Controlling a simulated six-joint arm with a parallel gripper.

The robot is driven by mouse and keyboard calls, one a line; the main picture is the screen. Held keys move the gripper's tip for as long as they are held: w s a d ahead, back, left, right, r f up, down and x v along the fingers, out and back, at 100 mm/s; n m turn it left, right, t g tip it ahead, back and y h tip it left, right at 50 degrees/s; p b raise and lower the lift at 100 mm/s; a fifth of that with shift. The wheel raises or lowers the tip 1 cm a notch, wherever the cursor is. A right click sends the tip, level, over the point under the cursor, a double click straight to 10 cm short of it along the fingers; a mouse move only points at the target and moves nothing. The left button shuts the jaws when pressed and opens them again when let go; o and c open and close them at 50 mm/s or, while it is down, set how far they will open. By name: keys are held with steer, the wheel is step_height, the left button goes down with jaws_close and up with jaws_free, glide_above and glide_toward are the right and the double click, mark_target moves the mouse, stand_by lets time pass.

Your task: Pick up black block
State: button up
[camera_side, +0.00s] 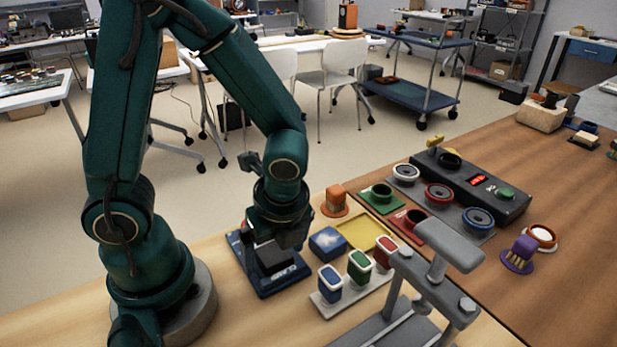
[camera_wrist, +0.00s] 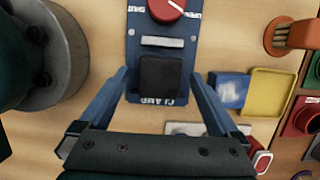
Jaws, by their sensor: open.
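The black block (camera_wrist: 160,78) sits on a blue clamp plate (camera_wrist: 134,48), between a pale metal bar and upside-down lettering. In the side view the block (camera_side: 272,257) shows as a dark block on the blue plate (camera_side: 284,287), below my gripper (camera_side: 279,236). In the wrist view my gripper (camera_wrist: 160,74) is open, with one blue finger to the left of the block and one to the right. Both fingers look clear of the block. I cannot tell the exact height of the fingertips above the plate.
A red knob (camera_wrist: 167,8) is on the plate beyond the block. A blue-and-white box (camera_side: 328,242), a yellow tray (camera_side: 346,224) and an orange brush (camera_side: 335,201) are to the right. Small coloured containers (camera_side: 359,268) and a grey press (camera_side: 435,262) stand nearer the camera.

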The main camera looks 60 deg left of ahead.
steer(key=c, duration=1.5)
steer(key=shift+r, duration=0.15)
steer(key=shift+c, duration=0.2)
